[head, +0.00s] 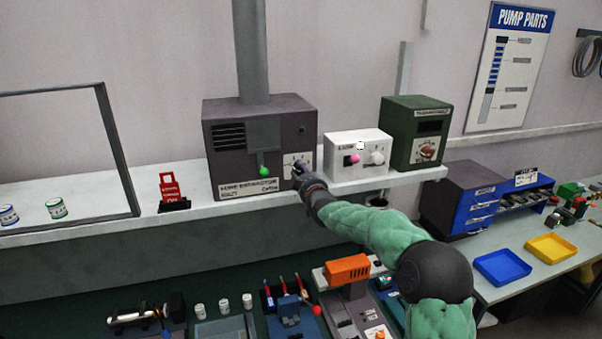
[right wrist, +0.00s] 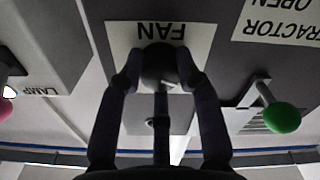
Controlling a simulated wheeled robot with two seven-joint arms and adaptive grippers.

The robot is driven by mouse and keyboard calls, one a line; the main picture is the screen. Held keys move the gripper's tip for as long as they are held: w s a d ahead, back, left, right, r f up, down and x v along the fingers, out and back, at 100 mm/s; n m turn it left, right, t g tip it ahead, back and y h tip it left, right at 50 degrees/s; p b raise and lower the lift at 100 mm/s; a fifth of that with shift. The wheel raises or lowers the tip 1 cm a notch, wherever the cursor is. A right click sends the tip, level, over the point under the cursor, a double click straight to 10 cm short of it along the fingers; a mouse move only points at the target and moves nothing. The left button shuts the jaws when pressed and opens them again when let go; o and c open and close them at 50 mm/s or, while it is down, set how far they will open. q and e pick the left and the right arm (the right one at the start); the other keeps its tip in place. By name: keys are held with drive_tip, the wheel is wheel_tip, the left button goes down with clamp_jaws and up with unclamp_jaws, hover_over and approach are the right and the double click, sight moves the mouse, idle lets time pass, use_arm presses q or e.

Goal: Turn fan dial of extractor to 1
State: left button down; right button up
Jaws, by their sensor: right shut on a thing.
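The extractor (head: 228,138) is a dark grey box with a duct on top, standing on the shelf at the back. Its white fan dial plate (head: 290,160) is at the lower right of its front, and the plate with the word FAN (right wrist: 120,38) shows upside down in the right wrist view. My right gripper (head: 300,172) is at this plate. In the right wrist view its two fingers are shut on the dark round fan dial (right wrist: 160,62). The dial's setting cannot be read. My left gripper is not in view.
A green-knobbed lever (head: 263,171) is on the extractor, left of the dial; its knob (right wrist: 282,117) shows close in the right wrist view. A white lamp box (head: 345,142) and a dark green box (head: 400,118) stand to the right. A red stand (head: 170,190) is left.

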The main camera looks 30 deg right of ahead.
drive_tip(key=shift+f+m+b, duration=0.2)
drive_tip(key=shift+m+b, duration=4.2)
drive_tip(key=shift+b, duration=0.95)
drive_tip(key=o, duration=1.1)
drive_tip(key=shift+o, duration=0.2)
drive_tip(key=shift+r, duration=0.1)
drive_tip(key=shift+s+r, duration=0.1)
drive_tip(key=shift+s, duration=0.15)
drive_tip(key=v, duration=1.1)
drive_tip(key=shift+s, duration=0.2)
